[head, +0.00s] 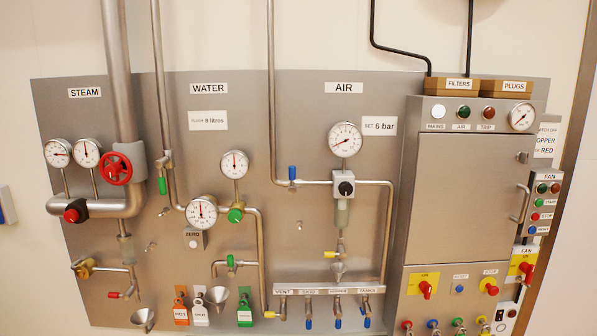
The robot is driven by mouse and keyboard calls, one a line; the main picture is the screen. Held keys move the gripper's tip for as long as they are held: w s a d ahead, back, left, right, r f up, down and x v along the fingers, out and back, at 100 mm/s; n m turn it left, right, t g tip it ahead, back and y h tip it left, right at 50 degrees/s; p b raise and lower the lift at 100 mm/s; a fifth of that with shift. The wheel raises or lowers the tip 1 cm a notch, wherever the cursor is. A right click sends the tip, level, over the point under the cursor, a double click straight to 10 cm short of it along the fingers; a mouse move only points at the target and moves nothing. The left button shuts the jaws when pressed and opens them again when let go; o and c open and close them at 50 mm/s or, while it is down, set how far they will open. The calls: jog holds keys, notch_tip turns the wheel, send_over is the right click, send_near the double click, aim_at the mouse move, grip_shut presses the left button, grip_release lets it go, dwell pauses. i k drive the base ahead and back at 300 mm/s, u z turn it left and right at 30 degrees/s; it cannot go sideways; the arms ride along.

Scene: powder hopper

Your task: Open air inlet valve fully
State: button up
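The AIR section of the steel panel carries a pipe that comes down and bends right. A small valve with a blue handle (292,173) sits on this pipe just after the bend. The blue handle points up, across the horizontal run of pipe. To its right are the regulator with a black knob (345,188) and a round pressure gauge (345,139) above it. The gauge needle is too small to read surely. A label (379,126) beside it reads "SET 6 bar". My gripper is not in view.
Left of it are the red STEAM handwheel (116,168) and the WATER gauge (234,164). A yellow-handled valve (330,254) is below the regulator. A manifold (330,290) with blue handles lies lower. A steel cabinet (465,185) stands out at right. Nothing blocks the blue handle's front.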

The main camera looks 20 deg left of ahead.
aim_at(292, 187)
jog(key=z, duration=0.2)
jog(key=k, duration=1.05)
jog(key=u, duration=1.15)
jog(key=i, duration=1)
jog(key=u, duration=0.1)
